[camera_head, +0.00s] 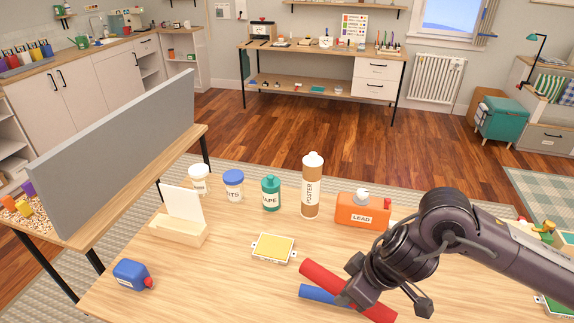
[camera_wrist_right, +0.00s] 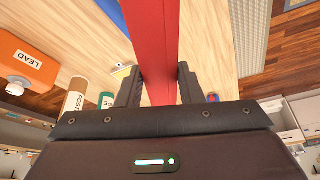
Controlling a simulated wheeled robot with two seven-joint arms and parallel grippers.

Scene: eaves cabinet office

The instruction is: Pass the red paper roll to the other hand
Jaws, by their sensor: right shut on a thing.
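The red paper roll (camera_head: 322,275) lies slantwise at the front of the wooden table in the head view, its middle hidden by my right gripper (camera_head: 354,290). My right gripper is shut on the roll, with both ends sticking out. In the right wrist view the red roll (camera_wrist_right: 152,40) runs between the two fingers of my right gripper (camera_wrist_right: 157,88). I cannot tell whether the roll is clear of the tabletop. My left gripper is in neither view.
A blue roll (camera_head: 320,294) lies beside the red one. The front left-middle tabletop is clear.

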